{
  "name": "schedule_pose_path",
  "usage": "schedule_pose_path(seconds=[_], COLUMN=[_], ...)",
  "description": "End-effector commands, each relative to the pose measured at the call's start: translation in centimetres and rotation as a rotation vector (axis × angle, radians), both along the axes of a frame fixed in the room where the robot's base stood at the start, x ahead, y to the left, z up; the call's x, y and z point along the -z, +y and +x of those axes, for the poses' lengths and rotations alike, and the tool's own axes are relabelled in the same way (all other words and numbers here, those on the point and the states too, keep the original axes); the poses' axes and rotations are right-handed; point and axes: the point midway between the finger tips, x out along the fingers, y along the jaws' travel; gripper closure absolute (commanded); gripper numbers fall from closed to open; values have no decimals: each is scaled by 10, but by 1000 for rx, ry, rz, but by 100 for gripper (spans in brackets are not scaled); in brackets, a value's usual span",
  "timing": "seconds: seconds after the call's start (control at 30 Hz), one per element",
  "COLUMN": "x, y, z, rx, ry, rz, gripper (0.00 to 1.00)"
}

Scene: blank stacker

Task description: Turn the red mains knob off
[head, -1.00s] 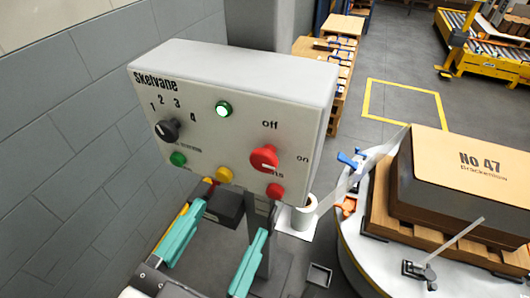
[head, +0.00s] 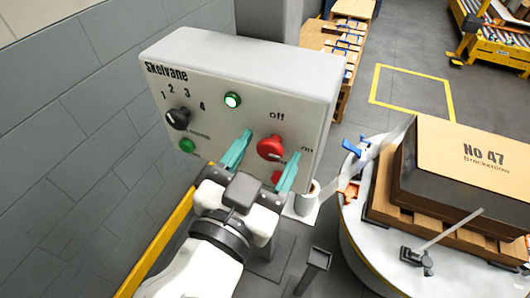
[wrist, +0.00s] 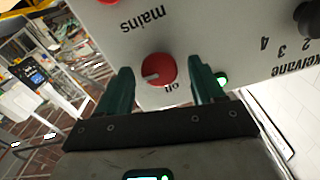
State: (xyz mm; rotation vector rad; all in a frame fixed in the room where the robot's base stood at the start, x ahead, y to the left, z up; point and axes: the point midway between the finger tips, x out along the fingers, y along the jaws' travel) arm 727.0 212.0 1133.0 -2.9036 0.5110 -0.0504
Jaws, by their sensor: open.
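The red mains knob (head: 271,148) is on the front of the grey Skelvane control box (head: 240,58), between the "off" and "on" labels. Its white mark points right, toward "on". In the wrist view the knob (wrist: 159,70) appears upside down, with its mark toward the left and the "off" label partly hidden below it. My gripper (head: 272,145) is open, its teal fingers on either side of the knob. In the wrist view, gaps show between the knob and both fingers of my gripper (wrist: 160,66). How deep the fingertips reach is hard to tell.
A black selector knob (head: 177,118), a green button (head: 187,146), a lit green lamp (head: 233,100) and a red button (head: 277,177) share the panel. A grey wall (head: 70,120) stands left. A wrapping turntable (head: 370,262) with a carton (head: 465,150) is at right.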

Motion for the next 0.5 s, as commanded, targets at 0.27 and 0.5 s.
schedule_pose_path(seconds=[0.27,0.5], x=[0,0], y=[0,0], z=[0,0], rx=[0,0], ry=[0,0], rz=[0,0], gripper=[55,78])
